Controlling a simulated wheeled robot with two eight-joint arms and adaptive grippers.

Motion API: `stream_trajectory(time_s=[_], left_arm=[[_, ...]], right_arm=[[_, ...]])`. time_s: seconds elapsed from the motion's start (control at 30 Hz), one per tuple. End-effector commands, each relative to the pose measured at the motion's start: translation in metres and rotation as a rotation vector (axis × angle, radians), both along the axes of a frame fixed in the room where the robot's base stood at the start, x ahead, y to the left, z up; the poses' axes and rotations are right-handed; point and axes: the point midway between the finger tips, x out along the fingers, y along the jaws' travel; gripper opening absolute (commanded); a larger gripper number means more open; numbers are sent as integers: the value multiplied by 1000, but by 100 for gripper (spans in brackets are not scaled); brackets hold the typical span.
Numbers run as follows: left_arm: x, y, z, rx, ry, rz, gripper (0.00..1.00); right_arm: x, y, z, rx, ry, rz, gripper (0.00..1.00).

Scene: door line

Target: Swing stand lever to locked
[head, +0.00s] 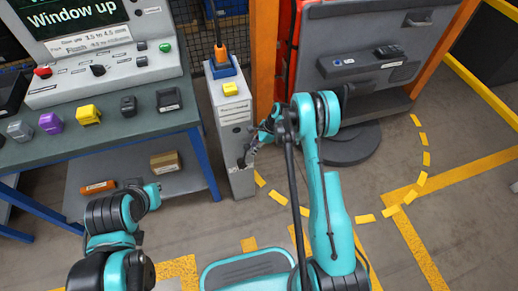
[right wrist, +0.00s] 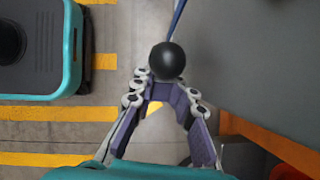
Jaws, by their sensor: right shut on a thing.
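The stand (head: 235,150) is a narrow light-grey pedestal right of the workbench in the head view. A small dark part, seemingly its lever (head: 242,161), shows on its front near my right gripper (head: 258,140). In the right wrist view a round black knob (right wrist: 168,60) sits at the fingertips of my right gripper (right wrist: 165,88), which is shut on it. The lever's shaft below the knob is mostly hidden. Of my left arm only links show at lower left in the head view; its gripper cannot be made out.
A workbench (head: 140,130) stands left. A grey door panel (head: 370,55) and orange post (head: 264,60) stand right. Floor in front is clear.

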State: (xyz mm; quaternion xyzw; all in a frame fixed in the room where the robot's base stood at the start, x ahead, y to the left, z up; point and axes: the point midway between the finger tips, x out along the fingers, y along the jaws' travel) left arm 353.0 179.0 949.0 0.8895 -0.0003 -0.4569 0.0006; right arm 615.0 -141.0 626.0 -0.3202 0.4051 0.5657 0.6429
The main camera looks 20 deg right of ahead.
Motion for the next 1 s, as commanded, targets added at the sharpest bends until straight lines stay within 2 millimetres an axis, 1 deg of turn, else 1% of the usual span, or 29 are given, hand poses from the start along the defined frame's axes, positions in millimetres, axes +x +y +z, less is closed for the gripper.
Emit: stream_trajectory(time_s=[0.03,0.1,0.47,0.57,0.67,0.77,0.9,1.0], left_arm=[[0,0,-4,0,0,0,0],[0,0,-4,0,0,0,0],[0,0,-4,0,0,0,0],[0,0,-6,0,0,0,0],[0,0,-12,0,0,0,0],[0,0,-20,0,0,0,0],[0,0,2,0,0,0,0],[0,0,11,0,0,0,0]], right_arm=[[0,6,0,1,-1,1,0],[0,10,2,2,-1,1,0],[0,10,2,3,0,-1,0],[0,6,1,3,0,-1,0],[0,-3,-2,2,0,-1,0],[0,-17,-6,2,1,2,0],[-1,-29,32,2,0,4,0],[-2,-37,53,2,0,3,0]])
